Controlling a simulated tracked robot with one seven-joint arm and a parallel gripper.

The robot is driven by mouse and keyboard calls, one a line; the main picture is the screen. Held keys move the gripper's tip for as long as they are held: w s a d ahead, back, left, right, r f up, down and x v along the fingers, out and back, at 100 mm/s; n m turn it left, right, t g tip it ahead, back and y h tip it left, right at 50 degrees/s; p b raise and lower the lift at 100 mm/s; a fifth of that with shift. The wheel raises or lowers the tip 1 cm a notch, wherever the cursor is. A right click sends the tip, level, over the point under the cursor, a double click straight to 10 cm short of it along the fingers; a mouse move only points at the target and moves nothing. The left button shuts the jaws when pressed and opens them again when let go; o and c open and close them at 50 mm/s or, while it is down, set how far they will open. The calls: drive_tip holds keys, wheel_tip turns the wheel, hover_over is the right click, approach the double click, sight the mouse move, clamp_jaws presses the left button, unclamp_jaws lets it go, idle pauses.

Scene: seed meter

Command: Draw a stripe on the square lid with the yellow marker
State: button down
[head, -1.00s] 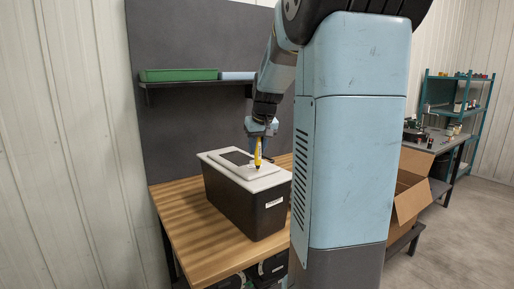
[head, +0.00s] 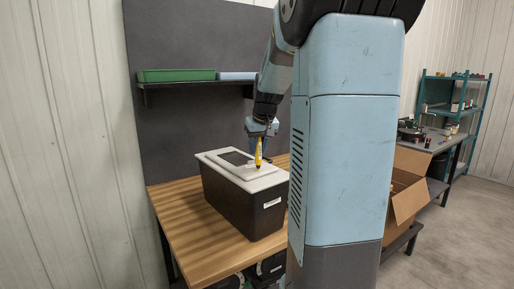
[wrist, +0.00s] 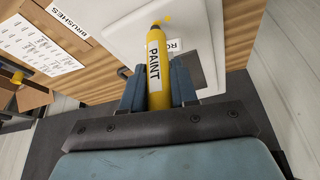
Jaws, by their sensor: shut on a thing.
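The white square lid (head: 270,182) lies on top of a black box (head: 240,207) on the wooden bench. A raised part with a dark panel (head: 237,158) is on the lid. My gripper (head: 262,134) is shut on the yellow marker (head: 258,153), held nearly upright, tip down, over the right part of the lid. In the wrist view the marker (wrist: 157,78) reads PAINT and hides part of a label on the lid (wrist: 125,22). A small yellow spot (wrist: 168,18) shows beside the tip. I cannot tell for sure whether the tip touches the lid.
A green tray (head: 178,76) sits on the shelf behind. A cardboard box (head: 407,195) stands on the right, near a bench and a teal rack (head: 452,78). The front left of the wooden bench (head: 205,245) is clear. A BRUSHES label (wrist: 68,20) shows in the wrist view.

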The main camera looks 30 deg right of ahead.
drive_tip(key=shift+w+d, duration=0.15)
drive_tip(key=shift+d, duration=1.3)
idle(1.7)
drive_tip(key=shift+r, duration=3)
drive_tip(key=shift+a+f, duration=1.15)
drive_tip(key=shift+f, duration=0.2)
drive_tip(key=shift+a+f, duration=1.15)
drive_tip(key=shift+f, duration=0.15)
drive_tip(key=shift+f, duration=0.35)
